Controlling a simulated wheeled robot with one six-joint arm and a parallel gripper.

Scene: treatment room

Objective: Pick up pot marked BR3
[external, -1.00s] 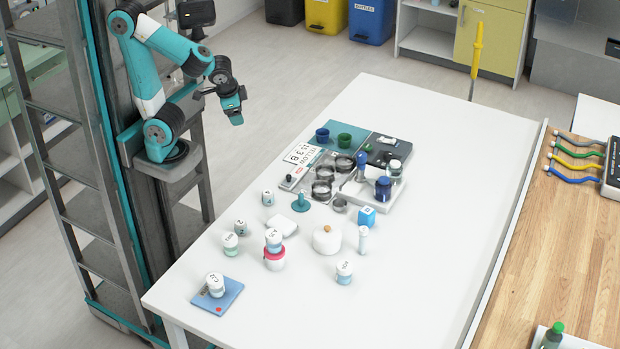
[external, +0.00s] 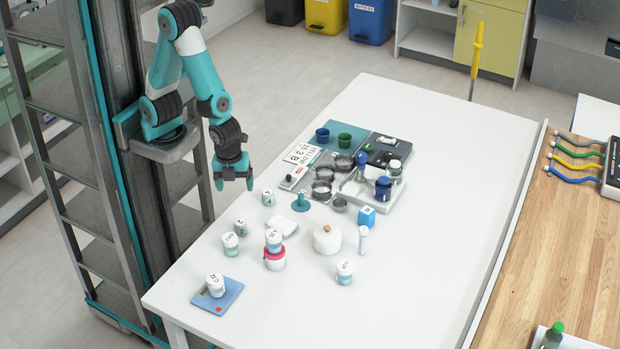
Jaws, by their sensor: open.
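Several small white pots with dark markings stand on the white table (external: 420,140). One pot (external: 216,285) is on a blue pad (external: 232,291) at the near left corner. A green-based pot (external: 230,244), a grey-based pot (external: 241,227) and another pot (external: 268,197) stand along the left side. A blue-based pot (external: 274,240) sits on a pink and white pot (external: 275,260). Another blue-based pot (external: 344,272) stands to the right. I cannot tell which is marked BR3. My gripper (external: 234,180) is open, empty, pointing down near the table's left edge, above table height.
A white lidded jar (external: 327,241), a slim tube (external: 363,240), a blue cube (external: 366,217) and a teal stand (external: 300,203) are among the pots. Dark dishes (external: 322,190) and trays crowd the middle. The table's right and far parts are clear.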

